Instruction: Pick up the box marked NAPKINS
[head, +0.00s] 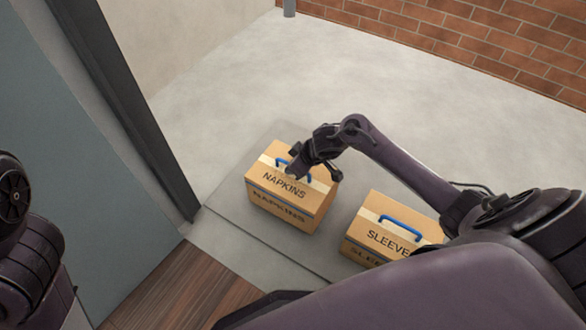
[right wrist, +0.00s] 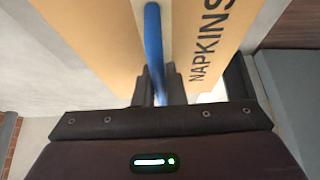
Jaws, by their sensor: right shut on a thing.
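The NAPKINS box (head: 284,206) is a tan carton with a blue handle on its top, standing on a grey mat in the head view. In the right wrist view the box (right wrist: 215,45) fills the upper part, and its blue handle (right wrist: 154,45) runs down between my fingers. My right gripper (head: 302,168) is over the top of this box. It also shows in the right wrist view (right wrist: 159,88), shut on the blue handle. My left gripper is out of view; only part of my left arm shows at the left edge.
A second tan box, marked SLEEVE with its end hidden by my arm, (head: 372,240) stands to the right, with its own blue handle (head: 400,222). The grey mat (head: 235,225) lies under both. A grey panel (head: 95,150) stands at left. Bare floor (head: 300,75) lies beyond.

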